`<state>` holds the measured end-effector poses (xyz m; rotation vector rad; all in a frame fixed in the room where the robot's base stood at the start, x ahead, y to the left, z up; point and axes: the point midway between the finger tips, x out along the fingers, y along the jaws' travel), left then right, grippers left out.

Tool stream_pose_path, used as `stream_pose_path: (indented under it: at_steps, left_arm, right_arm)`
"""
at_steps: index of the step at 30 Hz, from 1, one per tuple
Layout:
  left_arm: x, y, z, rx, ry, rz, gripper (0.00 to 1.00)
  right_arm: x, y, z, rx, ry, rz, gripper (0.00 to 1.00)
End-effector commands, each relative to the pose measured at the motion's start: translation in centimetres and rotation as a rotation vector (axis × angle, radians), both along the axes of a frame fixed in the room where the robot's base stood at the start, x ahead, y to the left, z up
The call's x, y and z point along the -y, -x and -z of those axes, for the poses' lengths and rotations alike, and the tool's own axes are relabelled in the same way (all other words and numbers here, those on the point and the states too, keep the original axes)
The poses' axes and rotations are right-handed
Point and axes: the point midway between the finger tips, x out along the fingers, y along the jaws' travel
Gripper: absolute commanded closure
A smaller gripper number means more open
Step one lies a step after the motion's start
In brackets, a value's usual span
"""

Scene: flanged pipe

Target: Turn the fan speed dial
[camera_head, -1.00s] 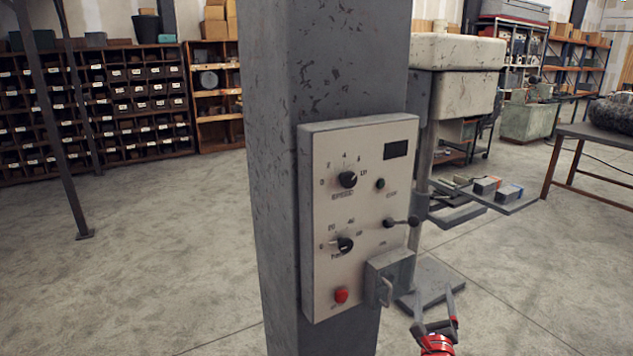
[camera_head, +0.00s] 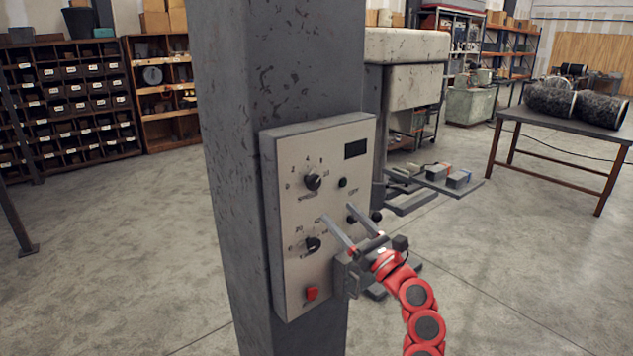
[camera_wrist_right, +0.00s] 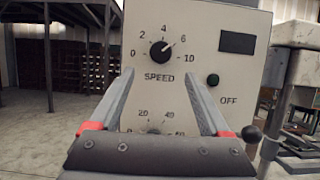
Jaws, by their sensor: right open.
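The speed dial (camera_head: 313,182) is a round black knob in the upper part of a light panel (camera_head: 292,255) on a grey column. It also shows in the right wrist view (camera_wrist_right: 158,51), above the word SPEED, with its white mark toward the 6. My right gripper (camera_head: 338,212) is open and empty, below and right of the dial in the head view and apart from it. In the wrist view its two fingers (camera_wrist_right: 157,74) point up toward the dial and partly frame a lower dial (camera_wrist_right: 152,130). My left gripper is not in view.
The panel also carries a dark display (camera_head: 355,149), a green button (camera_head: 342,183), a lever and a red switch (camera_head: 312,293). A machine (camera_head: 405,80) stands behind the column. Floor is open to the left.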

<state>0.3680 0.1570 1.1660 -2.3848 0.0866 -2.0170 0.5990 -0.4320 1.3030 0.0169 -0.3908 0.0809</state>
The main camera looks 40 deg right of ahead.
Motion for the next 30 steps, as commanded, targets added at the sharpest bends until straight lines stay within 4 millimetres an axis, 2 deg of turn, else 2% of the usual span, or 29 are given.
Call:
stream_pose_path:
  at_steps: [1, 6, 12, 18, 26, 30]
  left_arm:
    - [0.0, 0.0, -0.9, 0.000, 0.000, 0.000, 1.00]
    - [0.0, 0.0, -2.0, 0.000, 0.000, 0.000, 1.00]
    - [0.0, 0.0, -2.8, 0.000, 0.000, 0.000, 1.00]
    - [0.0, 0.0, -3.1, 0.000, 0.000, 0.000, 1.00]
    - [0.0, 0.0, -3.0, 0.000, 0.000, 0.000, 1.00]
    - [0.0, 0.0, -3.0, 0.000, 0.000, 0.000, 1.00]
  right_arm:
    - [-0.2, -1.2, -1.1, 0.000, 0.004, -0.003, 0.19]
    - [-0.5, -4.8, -2.5, 0.000, 0.004, -0.004, 0.19]
    - [-0.6, -7.8, -3.5, 0.001, 0.002, 0.001, 0.19]
    - [-0.7, -9.1, -3.9, 0.001, 0.002, 0.002, 0.19]
    - [-0.7, -9.1, -3.8, 0.001, 0.002, 0.004, 0.19]
    - [-0.7, -9.1, -3.8, 0.002, 0.001, 0.004, 0.44]
